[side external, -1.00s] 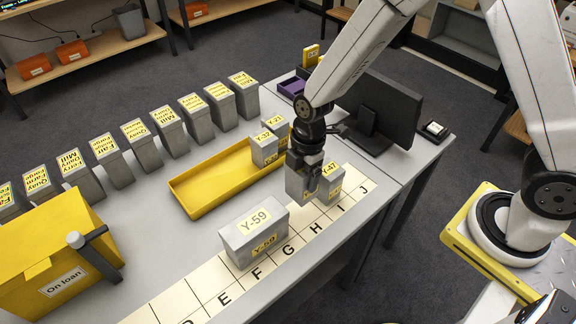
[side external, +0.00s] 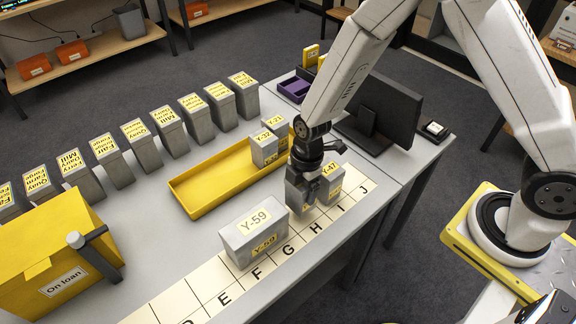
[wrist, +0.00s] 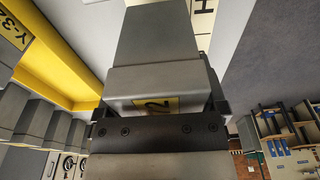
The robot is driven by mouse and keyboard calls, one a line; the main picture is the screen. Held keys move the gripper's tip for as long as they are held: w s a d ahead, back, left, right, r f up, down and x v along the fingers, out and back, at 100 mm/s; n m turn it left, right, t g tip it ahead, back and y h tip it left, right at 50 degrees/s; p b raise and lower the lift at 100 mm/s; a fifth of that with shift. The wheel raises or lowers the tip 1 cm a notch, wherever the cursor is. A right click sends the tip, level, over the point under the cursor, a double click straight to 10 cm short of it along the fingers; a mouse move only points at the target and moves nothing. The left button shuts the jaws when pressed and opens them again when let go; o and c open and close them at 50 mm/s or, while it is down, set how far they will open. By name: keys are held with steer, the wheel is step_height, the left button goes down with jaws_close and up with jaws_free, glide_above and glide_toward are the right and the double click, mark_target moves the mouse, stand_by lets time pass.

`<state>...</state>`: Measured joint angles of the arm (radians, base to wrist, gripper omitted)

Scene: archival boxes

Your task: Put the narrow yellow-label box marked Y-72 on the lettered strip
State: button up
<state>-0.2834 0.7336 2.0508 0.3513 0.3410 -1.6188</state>
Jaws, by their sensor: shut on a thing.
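My gripper (side external: 306,190) is shut on a narrow grey box (side external: 296,196). The box also fills the middle of the wrist view (wrist: 160,45), where its yellow label (wrist: 160,104) is partly hidden and seems to end in 2. In the side view it is at the lettered strip (side external: 205,288), near H, between a wide Y-59 box (side external: 235,245) and a narrow Y-47 box (side external: 327,192), both on the strip. It is close to Y-47; I cannot tell whether they touch, or whether its base rests on the strip.
A yellow tray (side external: 190,205) behind the strip holds Y-32 (side external: 264,150), Y-21 (side external: 276,125) and another partly hidden box. A row of grey boxes (side external: 167,132) stands at the back left. A yellow On loan box (side external: 60,250) is at the left; a monitor (side external: 385,112) is at the right.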

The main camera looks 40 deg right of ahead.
steer(key=shift+f, duration=1.55)
steer(key=shift+f, duration=0.15)
steer(key=o, duration=1.2)
steer(key=shift+c, duration=0.2)
steer(key=shift+d+r, duration=0.25)
steer(key=shift+r, duration=1.8)
steer(key=shift+d+r, duration=0.25)
steer(key=shift+r, duration=1.75)
steer(key=shift+d+r, duration=0.25)
steer(key=shift+r, duration=1.8)
